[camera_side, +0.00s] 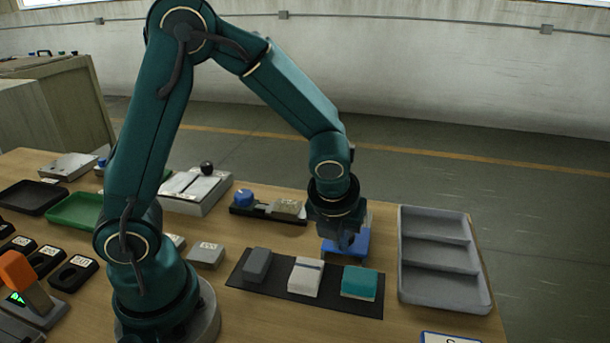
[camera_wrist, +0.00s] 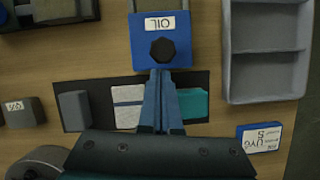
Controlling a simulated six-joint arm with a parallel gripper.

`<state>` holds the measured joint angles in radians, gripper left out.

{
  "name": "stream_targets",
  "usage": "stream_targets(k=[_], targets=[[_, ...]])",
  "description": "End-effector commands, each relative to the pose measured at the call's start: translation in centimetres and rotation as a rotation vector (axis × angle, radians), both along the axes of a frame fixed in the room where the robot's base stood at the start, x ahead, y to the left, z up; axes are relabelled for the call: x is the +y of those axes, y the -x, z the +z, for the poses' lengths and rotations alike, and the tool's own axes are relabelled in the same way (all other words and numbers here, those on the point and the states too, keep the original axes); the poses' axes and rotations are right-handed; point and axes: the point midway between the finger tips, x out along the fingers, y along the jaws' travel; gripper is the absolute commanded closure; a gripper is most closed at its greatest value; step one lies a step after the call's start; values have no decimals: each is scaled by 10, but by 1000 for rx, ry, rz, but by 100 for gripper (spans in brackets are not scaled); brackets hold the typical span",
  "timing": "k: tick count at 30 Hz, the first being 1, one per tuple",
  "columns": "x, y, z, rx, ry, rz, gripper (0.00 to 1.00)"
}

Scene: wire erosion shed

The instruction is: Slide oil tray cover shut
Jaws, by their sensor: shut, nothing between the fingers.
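The blue oil tray cover (camera_wrist: 180,30) has a white OIL label and a dark round knob (camera_wrist: 163,50). It lies near the top middle of the wrist view, and pale thin rails (camera_wrist: 188,5) run from its far edge out of the picture. In the side view the blue cover (camera_side: 331,247) is partly hidden behind my gripper (camera_side: 347,245). My gripper (camera_wrist: 161,74) is shut and empty. Its fingertips appear at the near side of the knob; I cannot tell whether they touch it. The tray's inside is not clearly visible.
A dark mat (camera_side: 300,297) with a grey block (camera_side: 257,265), a white block (camera_side: 305,277) and a teal block (camera_side: 359,283) lies in front of the cover. A grey compartment tray (camera_side: 402,262) stands to the right. A black holder (camera_side: 268,213) with a blue knob is behind left.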

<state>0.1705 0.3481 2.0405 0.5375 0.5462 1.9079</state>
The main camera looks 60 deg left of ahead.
Motion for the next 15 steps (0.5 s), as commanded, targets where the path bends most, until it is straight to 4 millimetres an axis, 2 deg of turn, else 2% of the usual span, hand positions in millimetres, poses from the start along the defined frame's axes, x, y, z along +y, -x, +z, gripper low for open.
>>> stream_targets(k=[7,15], targets=[[6,-6,0,0,0,4,100],[44,-44,0,0,0,8,100]])
